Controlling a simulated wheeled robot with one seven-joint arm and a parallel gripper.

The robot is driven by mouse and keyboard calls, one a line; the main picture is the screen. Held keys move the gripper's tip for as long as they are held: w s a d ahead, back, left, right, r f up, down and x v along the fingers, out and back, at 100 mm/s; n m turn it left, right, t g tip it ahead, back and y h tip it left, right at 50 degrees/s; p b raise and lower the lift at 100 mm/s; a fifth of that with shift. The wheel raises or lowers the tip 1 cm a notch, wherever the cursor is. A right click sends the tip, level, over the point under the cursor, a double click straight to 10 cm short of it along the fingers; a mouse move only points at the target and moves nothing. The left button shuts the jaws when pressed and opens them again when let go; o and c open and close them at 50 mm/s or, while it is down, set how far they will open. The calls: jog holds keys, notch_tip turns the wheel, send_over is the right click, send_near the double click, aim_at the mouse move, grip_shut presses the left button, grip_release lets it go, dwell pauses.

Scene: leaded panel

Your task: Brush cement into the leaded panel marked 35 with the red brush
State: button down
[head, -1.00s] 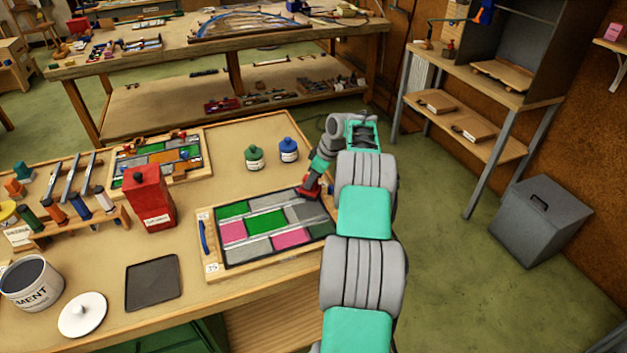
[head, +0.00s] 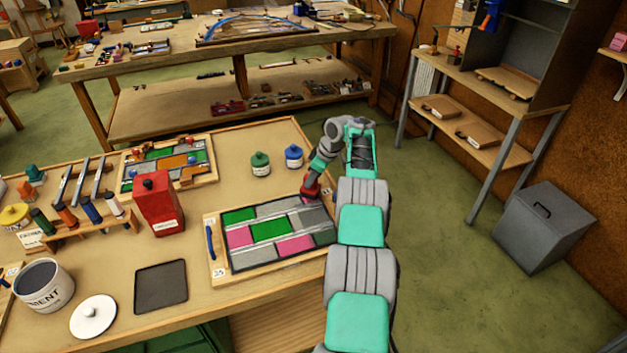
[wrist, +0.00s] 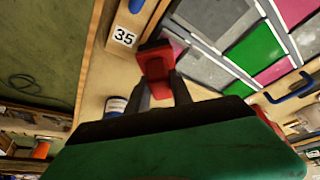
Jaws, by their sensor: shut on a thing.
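The leaded panel (head: 268,228) lies in a wooden frame on the near bench, with green, pink and grey panes between grey lead lines. A tag reading 35 (head: 219,272) sits at its near left corner; another 35 tag (wrist: 123,37) shows in the wrist view. My gripper (head: 313,181) is over the panel's far edge, shut on the red brush (wrist: 155,62). The brush head is at the panes near the frame; whether its bristles touch is hard to tell. The cement tub (head: 42,287) stands open at the bench's left, its white lid (head: 93,316) beside it.
A dark tray (head: 161,287) lies left of the panel. A red can (head: 157,205) stands behind it, and green (head: 260,164) and blue (head: 293,157) jars stand beyond the panel. A second panel (head: 165,164) lies at the back left, near a tool rack (head: 85,225).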

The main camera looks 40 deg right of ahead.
aim_at(302, 189)
jog(key=shift+f, duration=0.1)
jog(key=shift+w+a+f+b, duration=0.1)
jog(key=shift+a+b, duration=0.1)
jog(key=shift+b, duration=0.4)
jog(key=shift+w+a+b, duration=0.15)
jog(key=shift+a+b, duration=0.45)
jog(key=shift+b, duration=0.65)
jog(key=shift+w+a+b, duration=0.1)
jog(key=shift+a+b, duration=0.3)
jog(key=shift+b, duration=0.2)
jog(key=shift+a, duration=0.1)
jog(key=shift+w+a+f+b, duration=0.15)
jog(key=shift+a+b, duration=0.3)
jog(key=shift+b, duration=0.35)
jog(key=shift+w+a+r+b, duration=0.1)
jog(key=shift+a+r+b, duration=0.05)
jog(key=shift+a+b, duration=0.2)
jog(key=shift+w+a+r+b, duration=0.1)
jog(key=shift+a+b, duration=0.1)
jog(key=shift+a, duration=0.2)
